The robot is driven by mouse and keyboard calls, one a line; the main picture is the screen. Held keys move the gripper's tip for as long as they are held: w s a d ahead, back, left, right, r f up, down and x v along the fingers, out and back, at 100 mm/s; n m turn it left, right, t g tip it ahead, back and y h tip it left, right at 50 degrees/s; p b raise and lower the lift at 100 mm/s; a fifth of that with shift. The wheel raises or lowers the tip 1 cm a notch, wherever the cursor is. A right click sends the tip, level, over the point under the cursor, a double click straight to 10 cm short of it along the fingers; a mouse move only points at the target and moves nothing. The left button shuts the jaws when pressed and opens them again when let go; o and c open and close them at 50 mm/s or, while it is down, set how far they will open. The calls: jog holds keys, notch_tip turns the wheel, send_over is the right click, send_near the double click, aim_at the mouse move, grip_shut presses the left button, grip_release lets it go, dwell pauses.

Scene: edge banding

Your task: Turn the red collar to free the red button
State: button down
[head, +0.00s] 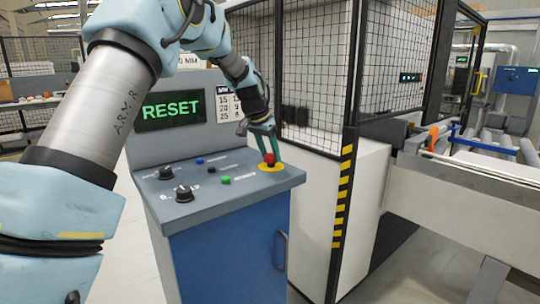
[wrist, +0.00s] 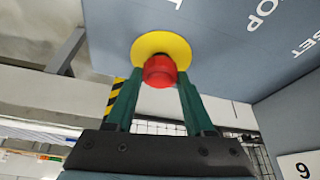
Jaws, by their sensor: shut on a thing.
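The red button with its red collar (head: 269,159) stands on a yellow disc (head: 272,168) at the right end of the grey console top. In the wrist view the red collar (wrist: 160,71) sits between the tips of my gripper's green fingers, in front of the yellow disc (wrist: 150,42). My gripper (head: 268,148) reaches down from above and is shut on the red collar. I cannot tell the button and its collar apart at this size.
The console (head: 220,205) also carries black knobs (head: 183,193) and small blue, black and green buttons (head: 226,180). Its screen (head: 170,110) reads RESET. A mesh guard with a yellow-black striped post (head: 343,195) stands close to the console's right.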

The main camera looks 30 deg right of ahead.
dwell(0.4)
jog(key=shift+c, duration=1.3)
grip_release()
jog(key=b+v, duration=0.2)
jog(key=v, duration=0.8)
jog(key=shift+a+r, duration=0.25)
jog(key=shift+r, duration=0.1)
